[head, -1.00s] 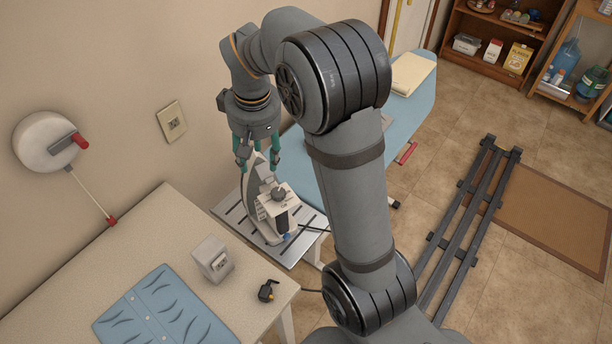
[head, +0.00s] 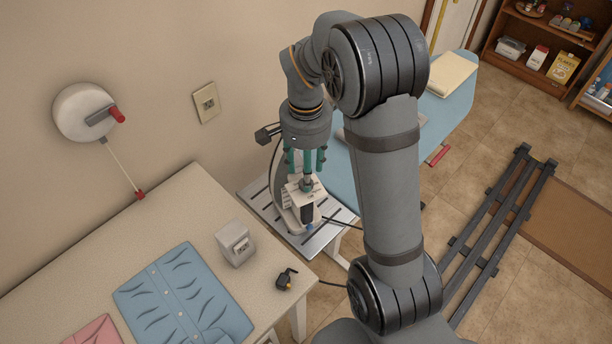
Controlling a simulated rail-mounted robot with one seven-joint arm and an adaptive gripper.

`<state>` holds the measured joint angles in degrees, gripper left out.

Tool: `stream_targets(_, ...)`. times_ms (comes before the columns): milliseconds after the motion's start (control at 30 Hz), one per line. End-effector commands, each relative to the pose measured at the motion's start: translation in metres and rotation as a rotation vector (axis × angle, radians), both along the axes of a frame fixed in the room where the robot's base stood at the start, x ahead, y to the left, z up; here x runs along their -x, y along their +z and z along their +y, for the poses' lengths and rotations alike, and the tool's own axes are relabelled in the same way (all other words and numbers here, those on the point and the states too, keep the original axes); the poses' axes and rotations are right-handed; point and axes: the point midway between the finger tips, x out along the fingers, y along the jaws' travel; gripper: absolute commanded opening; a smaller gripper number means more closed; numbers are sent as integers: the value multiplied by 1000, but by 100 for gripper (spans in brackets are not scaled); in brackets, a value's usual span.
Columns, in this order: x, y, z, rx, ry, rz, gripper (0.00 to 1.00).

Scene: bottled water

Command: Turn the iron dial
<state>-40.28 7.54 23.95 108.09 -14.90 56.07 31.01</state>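The iron (head: 293,213) is white and grey and stands on the slotted metal rest (head: 262,208) at the near end of the blue ironing board. Its small dark dial (head: 307,184) faces up on top of the iron, partly covered by my fingers. My gripper (head: 308,172) points down over the dial, with its teal fingers close around or just above it. The fingertips overlap the dial in this view, so I cannot tell whether they touch it or how far they are closed.
The ironing board (head: 455,112) carries a folded cream cloth (head: 452,75). The table (head: 180,210) at left holds a blue shirt (head: 183,300), a white box (head: 235,244) and a small black object (head: 286,280). A socket (head: 206,102) is on the wall close behind.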

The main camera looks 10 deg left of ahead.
Motion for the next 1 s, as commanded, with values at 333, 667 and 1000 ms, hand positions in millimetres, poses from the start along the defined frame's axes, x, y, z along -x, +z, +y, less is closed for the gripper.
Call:
stream_targets(333,0,-33,0,0,1,0,45)
stream_targets(667,0,-34,0,-1,2,-1,41)
stream_targets(1000,0,-34,0,-1,2,-1,21)
